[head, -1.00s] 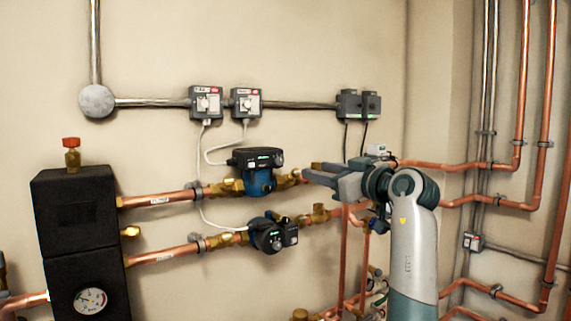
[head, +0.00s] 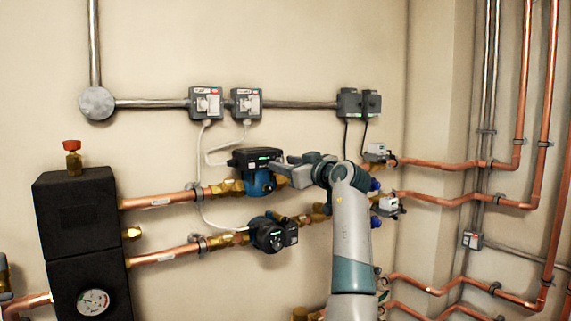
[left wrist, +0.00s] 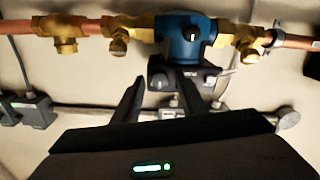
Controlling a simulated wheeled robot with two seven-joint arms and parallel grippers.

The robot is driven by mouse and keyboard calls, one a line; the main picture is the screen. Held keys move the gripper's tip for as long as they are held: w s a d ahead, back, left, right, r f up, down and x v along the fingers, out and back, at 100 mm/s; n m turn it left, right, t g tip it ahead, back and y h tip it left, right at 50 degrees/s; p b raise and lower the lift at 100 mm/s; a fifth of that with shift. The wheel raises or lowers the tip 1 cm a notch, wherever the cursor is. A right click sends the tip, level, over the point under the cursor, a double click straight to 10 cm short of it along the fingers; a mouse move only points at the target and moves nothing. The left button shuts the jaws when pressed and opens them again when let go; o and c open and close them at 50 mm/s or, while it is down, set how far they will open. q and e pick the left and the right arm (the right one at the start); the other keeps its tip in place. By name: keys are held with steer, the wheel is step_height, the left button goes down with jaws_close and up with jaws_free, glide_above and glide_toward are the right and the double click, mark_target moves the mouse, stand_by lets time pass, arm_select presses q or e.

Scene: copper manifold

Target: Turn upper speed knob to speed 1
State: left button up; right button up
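The upper pump (head: 258,183) has a blue body and a black control head (head: 248,158) with a small green display. My left gripper (head: 281,166) is at the right side of this head, very close; I cannot tell if it touches. In the left wrist view, the upper pump (left wrist: 184,38) appears upside down, its black head (left wrist: 185,77) beyond my gripper (left wrist: 162,90). The two dark fingers there are apart with nothing clearly held between them. The knob's setting is too small to read. My right gripper is not in view.
A lower pump (head: 268,235) sits just below on a parallel copper pipe. Two grey switch boxes (head: 206,103) (head: 246,103) and a conduit run above, with pale cables hanging down to the pumps. Brass valves flank the upper pump.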

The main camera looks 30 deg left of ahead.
arm_select(q)
steer(key=shift+a, duration=0.15)
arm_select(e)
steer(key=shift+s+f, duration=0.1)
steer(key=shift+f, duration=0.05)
arm_select(q)
jaws_close()
steer(key=shift+w+n+b, duration=0.15)
steer(key=shift+n+b, duration=1.45)
steer(key=shift+n, duration=2.9)
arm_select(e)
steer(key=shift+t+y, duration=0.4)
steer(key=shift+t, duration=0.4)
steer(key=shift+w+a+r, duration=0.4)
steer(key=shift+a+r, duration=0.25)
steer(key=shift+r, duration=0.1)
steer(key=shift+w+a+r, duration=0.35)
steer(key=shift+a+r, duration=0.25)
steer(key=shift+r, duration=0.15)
